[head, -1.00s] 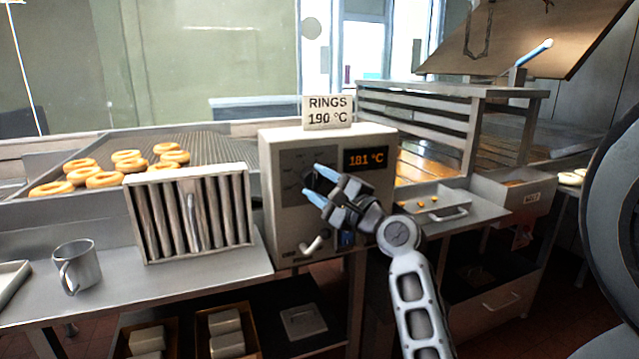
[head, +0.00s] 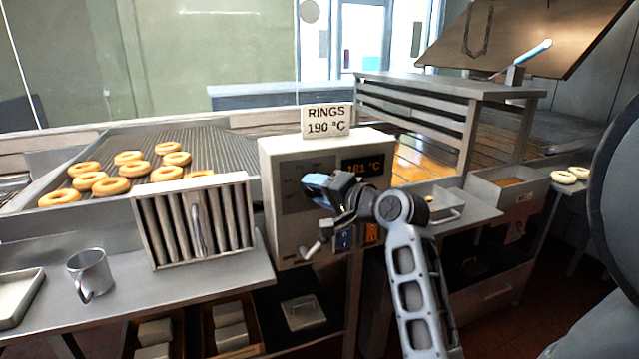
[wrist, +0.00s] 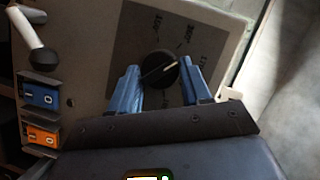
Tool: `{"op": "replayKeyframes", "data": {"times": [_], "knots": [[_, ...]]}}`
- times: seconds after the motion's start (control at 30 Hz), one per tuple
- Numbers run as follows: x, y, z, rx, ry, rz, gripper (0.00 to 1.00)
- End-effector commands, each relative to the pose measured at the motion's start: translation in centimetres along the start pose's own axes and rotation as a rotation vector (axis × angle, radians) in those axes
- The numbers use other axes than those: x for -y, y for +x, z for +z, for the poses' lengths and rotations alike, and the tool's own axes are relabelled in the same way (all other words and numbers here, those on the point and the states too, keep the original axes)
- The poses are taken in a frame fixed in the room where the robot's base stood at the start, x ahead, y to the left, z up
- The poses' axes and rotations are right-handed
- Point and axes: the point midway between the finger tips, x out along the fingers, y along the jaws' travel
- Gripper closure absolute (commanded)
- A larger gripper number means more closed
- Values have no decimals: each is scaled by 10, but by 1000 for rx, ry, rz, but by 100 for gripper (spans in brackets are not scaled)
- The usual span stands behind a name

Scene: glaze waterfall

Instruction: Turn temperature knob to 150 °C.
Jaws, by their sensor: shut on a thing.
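The black temperature knob (wrist: 160,70) sits on a dark dial plate (wrist: 185,28) on the front of the control box (head: 282,220). In the head view my gripper (head: 322,186) hides the knob. The orange display (head: 363,167) on the box reads 181 °C and is partly covered by my arm.
A sign (head: 327,120) on the box reads RINGS 190 °C. A lever (wrist: 30,30), a blue switch (wrist: 40,97) and an orange switch (wrist: 42,135) are close to my gripper. A slatted metal rack (head: 195,220) stands left of the box, beside a metal mug (head: 90,272).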

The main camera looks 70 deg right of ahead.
Motion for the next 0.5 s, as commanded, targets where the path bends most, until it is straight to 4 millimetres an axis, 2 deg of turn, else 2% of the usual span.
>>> {"op": "replayKeyframes", "data": {"times": [0.5], "knots": [[6, 1, 2, 1, -453, 184, 83]]}}
